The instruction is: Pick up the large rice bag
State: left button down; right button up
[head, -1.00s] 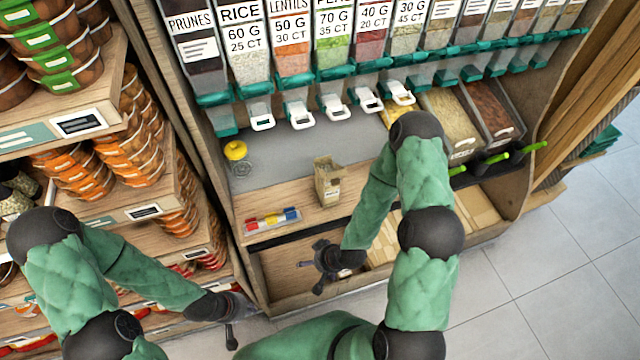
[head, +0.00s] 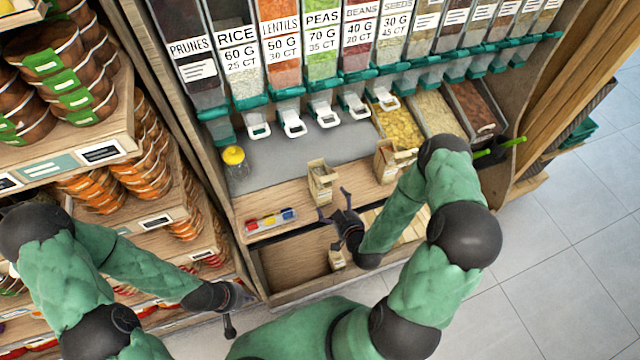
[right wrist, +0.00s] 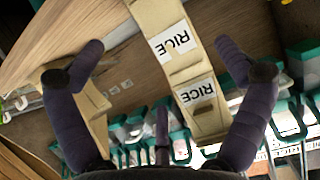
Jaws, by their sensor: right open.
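A tan paper bag (head: 320,182) stands on the wooden ledge. In the right wrist view a tan bag with two RICE labels (right wrist: 183,70) lies between my fingers, without clear contact. A second tan bag (head: 392,162) stands further right on the ledge, and a tan bag (right wrist: 88,108) shows behind the left finger in the wrist view. A smaller tan bag (head: 337,259) is partly visible in the lower bin. My right gripper (head: 334,203) is open and empty, just below and right of the first bag. My left gripper (head: 240,315) is open and empty, low at the left.
Dispensers with white spouts (head: 290,125) line the back above a grey counter. A yellow-topped jar (head: 235,160) and a tray of coloured blocks (head: 270,221) sit left of the bags. A shelf of stacked tubs (head: 165,170) stands close on the left.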

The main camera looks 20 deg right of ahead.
aim_at(328, 193)
jog(key=b+x, duration=0.1)
jog(key=x, duration=0.9)
jog(key=shift+f, duration=0.1)
jog(key=shift+s, duration=0.1)
jog(key=c, duration=1.6)
jog(key=shift+o, duration=0.2)
